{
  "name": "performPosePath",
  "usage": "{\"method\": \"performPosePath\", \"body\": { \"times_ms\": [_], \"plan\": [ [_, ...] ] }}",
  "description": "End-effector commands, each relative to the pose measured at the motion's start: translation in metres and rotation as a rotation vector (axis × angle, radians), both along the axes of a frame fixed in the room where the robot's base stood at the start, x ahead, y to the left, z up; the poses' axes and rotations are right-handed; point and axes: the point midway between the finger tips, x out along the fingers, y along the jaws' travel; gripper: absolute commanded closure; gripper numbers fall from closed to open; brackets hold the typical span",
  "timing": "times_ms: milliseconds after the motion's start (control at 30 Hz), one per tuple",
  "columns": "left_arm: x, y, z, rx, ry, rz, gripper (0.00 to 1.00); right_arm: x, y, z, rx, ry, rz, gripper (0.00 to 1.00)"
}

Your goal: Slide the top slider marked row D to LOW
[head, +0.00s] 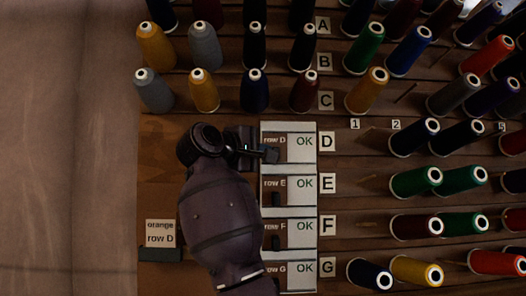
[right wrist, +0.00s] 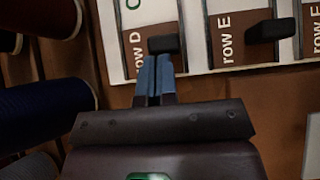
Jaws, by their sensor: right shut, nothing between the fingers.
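The row D slider is a brown and white panel (head: 302,140) at the top of a column of similar panels in the head view. Its left part reads "row D" and its right part reads "OK"; no LOW is visible. Its small black knob (head: 272,156) sits low on the brown part; it also shows in the right wrist view (right wrist: 164,44). My right gripper (head: 258,152) is at the left side of this knob. In the right wrist view its bluish fingers (right wrist: 155,62) are shut, with tips right at the knob; contact is unclear. My left gripper is out of view.
Panels for row E (head: 300,183), row F (head: 300,227) and row G below also read OK. Thread spools on pegs, such as a green one (head: 415,181), crowd above and right. A card reading "orange row D" (head: 160,233) is at lower left.

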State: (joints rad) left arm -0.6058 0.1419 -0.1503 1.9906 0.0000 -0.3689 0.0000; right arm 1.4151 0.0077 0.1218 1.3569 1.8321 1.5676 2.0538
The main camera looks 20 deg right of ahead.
Motion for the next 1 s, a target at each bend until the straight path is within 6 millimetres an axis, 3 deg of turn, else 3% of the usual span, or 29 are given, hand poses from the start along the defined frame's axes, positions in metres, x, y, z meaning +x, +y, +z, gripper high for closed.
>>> {"method": "performPosePath", "body": {
  "times_ms": [267, 700, 1000],
  "plan": [
    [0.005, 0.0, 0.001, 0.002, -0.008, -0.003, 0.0, -0.001, -0.004, 0.0, 0.002, -0.001, 0.0, 1.0],
    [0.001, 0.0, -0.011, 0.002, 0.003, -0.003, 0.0, -0.02, -0.07, -0.001, 0.001, 0.0, 0.0, 1.0],
    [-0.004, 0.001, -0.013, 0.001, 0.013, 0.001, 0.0, -0.021, -0.074, 0.0, 0.0, 0.001, -0.002, 1.0]
  ]
}}
